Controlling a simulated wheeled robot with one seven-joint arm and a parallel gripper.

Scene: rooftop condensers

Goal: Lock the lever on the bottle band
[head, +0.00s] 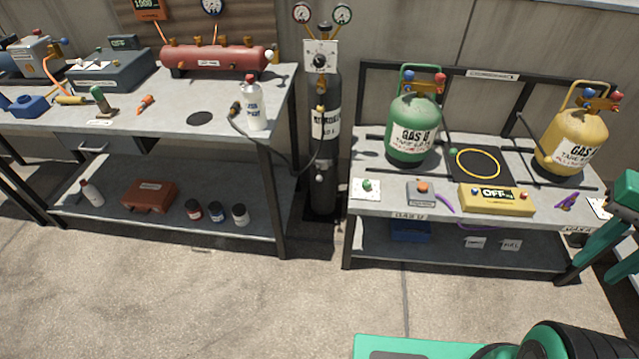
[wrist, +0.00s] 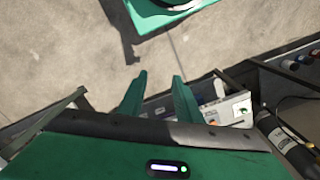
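A tall dark gas bottle (head: 325,185) stands upright between the two benches, with a white label around its middle. A white panel with a black knob and two gauges sit at its top. I cannot make out a band or its lever at this size. In the wrist view a dark cylinder (wrist: 277,128) at the right looks like the same bottle. My gripper (wrist: 160,76) shows in the wrist view with its two green fingers apart and nothing between them.
The left bench (head: 170,112) carries a red tank (head: 215,58), a white bottle (head: 254,108) and tools. The right bench (head: 345,205) carries a green gas bottle (head: 413,120), a yellow one (head: 572,135) and a yellow box (head: 495,199). A black hose hangs beside the dark bottle. The floor in front is clear.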

